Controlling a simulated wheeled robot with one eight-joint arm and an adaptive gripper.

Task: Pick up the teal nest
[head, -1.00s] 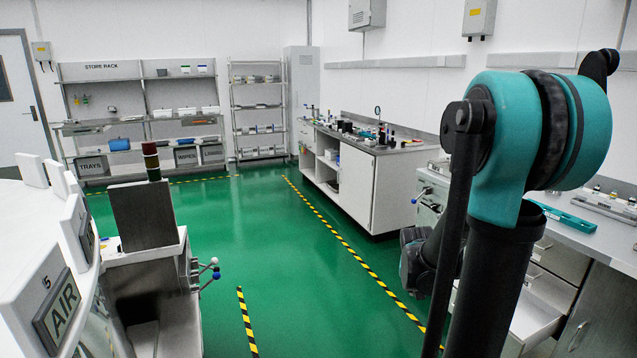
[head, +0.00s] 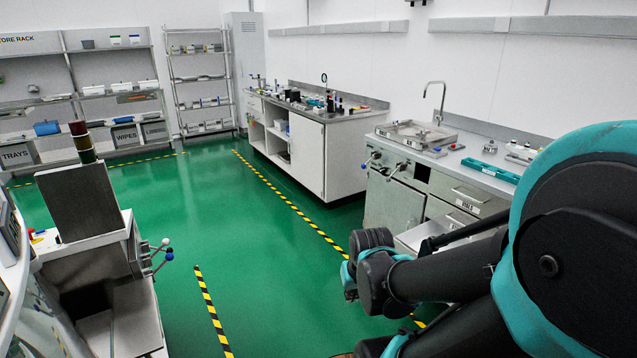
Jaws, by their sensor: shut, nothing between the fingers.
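A long, low teal piece (head: 490,170) lies on the grey counter at the right, behind my arm. It is the only loose teal thing I can make out there, and it is too small to tell for sure that it is the nest. My arm comes in from the lower right and folds across the front of the right cabinets. Its dark joints end over the green floor, well short of the teal piece. I cannot make out my gripper's fingers.
A sink unit (head: 415,135) with a tap stands left of the teal piece. A pale drawer (head: 418,236) below looks pulled out. A white bench (head: 325,160) holds small items farther back. A grey machine (head: 95,260) stands at the left. Green floor (head: 255,250) between is clear.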

